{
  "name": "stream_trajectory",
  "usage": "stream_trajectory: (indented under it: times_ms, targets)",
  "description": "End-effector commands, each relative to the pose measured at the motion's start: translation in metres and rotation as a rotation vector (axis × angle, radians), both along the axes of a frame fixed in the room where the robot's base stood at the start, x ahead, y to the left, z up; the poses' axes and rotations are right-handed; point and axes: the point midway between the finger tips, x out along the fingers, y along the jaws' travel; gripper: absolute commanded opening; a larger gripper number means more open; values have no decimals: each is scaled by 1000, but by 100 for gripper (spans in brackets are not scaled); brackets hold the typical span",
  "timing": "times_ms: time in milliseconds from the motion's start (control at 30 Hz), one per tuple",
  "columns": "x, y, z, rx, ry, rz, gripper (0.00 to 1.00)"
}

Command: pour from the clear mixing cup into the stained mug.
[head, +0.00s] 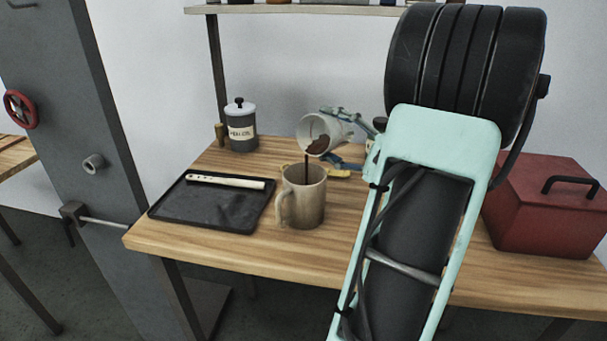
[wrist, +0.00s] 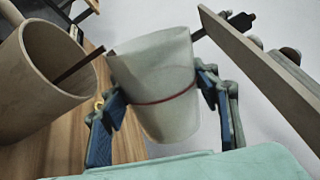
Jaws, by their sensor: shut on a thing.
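The clear mixing cup (head: 318,135) is tilted to the left above the stained mug, and a dark brown stream runs from its lip down into the mug. Brown liquid shows inside the cup. In the wrist view the cup (wrist: 160,84) is translucent with a red line around it. My gripper (head: 345,140) is shut on the cup, with a blue-padded finger on each side in the wrist view (wrist: 160,105). The stained mug (head: 304,200) stands upright on the table, beige-brown with its handle at left. The mug (wrist: 42,80) also shows at left in the wrist view. Its liquid level is hidden.
A black tray (head: 180,210) with a pale flat strip (head: 226,181) on it lies left of the mug. A labelled jar (head: 241,130) stands at the back. A red toolbox (head: 540,215) sits at right. A shelf (head: 300,10) runs above the wooden table (head: 240,252).

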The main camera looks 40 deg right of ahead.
Motion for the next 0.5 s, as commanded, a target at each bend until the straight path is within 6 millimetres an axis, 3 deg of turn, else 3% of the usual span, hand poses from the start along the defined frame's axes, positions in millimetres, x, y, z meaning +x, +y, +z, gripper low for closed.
stream_trajectory:
  times_ms: [500]
  targets:
    - [-3,1,3,-54,-14,-4,30]
